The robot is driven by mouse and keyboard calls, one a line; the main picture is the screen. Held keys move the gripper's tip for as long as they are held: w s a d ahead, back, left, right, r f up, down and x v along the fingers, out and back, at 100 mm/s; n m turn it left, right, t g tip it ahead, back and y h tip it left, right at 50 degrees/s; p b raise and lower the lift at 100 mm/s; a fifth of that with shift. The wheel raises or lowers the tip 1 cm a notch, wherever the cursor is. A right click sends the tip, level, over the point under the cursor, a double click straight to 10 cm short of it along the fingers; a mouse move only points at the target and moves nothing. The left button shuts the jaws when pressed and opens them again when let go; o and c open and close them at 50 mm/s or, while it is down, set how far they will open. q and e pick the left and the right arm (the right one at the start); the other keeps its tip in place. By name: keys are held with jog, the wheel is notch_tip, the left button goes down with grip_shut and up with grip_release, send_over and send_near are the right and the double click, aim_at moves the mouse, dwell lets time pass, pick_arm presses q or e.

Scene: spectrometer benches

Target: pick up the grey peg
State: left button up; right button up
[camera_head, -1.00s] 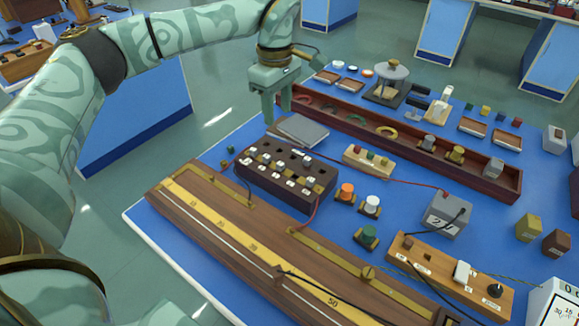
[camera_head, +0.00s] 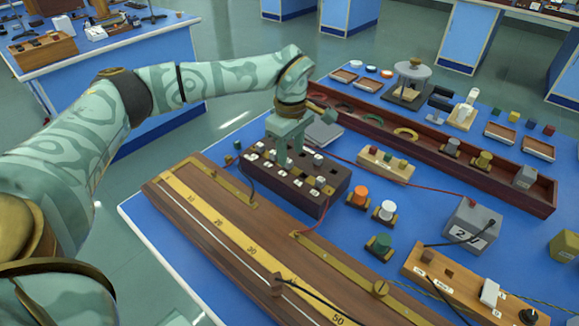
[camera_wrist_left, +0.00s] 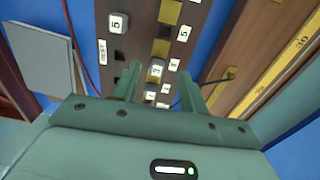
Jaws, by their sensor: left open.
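The dark plug box (camera_head: 318,196) stands on the bench behind the long wooden scale board. I cannot tell which one the task means. My left gripper is open, pointing down over the box, and hides some pegs in the head view. My right gripper is out of view.
The scale board (camera_head: 215,226) lies in front of the box. A grey plate (camera_head: 325,133) lies behind it. A long red-brown tray (camera_head: 450,175) runs behind. Red and black wires lead from near the box. Orange and white knobs stand to its right.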

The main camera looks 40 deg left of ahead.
aim_at(291, 162)
pick_arm(q)
notch_tip(291, 162, down, 4)
jog(key=shift+w+r+b, duration=0.1)
jog(key=shift+w+b, duration=0.05)
jog(key=shift+b, duration=0.4)
jog(key=shift+r, duration=0.1)
jog(key=shift+c, duration=0.3)
grip_shut()
jog(key=shift+r, duration=0.1)
